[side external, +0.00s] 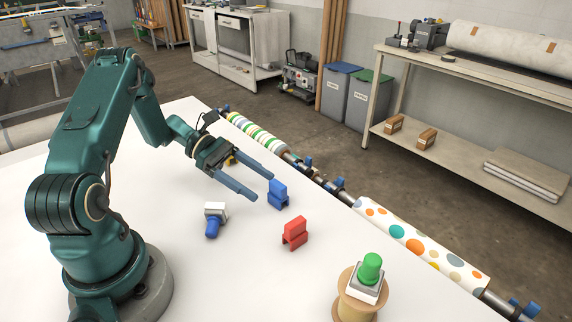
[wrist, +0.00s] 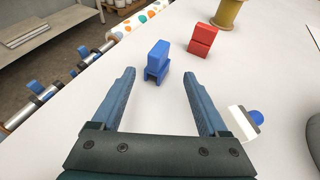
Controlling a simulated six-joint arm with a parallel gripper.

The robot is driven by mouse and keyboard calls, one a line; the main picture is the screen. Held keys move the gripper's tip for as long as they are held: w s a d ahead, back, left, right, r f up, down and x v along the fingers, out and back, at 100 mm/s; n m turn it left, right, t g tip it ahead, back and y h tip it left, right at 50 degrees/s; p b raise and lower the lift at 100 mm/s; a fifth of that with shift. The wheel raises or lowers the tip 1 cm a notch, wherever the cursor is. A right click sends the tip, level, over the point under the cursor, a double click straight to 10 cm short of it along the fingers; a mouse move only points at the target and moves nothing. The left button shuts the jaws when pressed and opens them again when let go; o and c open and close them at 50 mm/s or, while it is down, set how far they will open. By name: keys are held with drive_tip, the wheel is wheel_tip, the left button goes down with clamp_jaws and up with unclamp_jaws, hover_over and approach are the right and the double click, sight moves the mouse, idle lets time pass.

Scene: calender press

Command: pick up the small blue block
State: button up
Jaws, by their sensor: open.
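The small blue block (side external: 278,187) looks like an upright block on a blue bridge-shaped base with a notch below. It stands on the white table, and in the wrist view the blue block (wrist: 158,53) shows just beyond the gap between the fingertips. My gripper (side external: 263,188) is open and empty. In the wrist view its two fingers (wrist: 158,75) point toward the block, one on each side of the gap. The block appears ahead of the fingertips, not between them. Whether a finger touches it I cannot tell.
A red block (side external: 295,232) on a bridge-shaped base stands nearby. A white and blue piece (side external: 214,218) lies to the left. A wooden spool (side external: 356,305) carries a green knob (side external: 371,267). Patterned rollers (side external: 420,246) run along the table's far edge.

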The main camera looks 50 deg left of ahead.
sight(278, 195)
drive_tip(key=x, duration=0.6)
drive_tip(key=shift+w+r, duration=0.1)
clamp_jaws()
drive_tip(key=shift+r, duration=0.1)
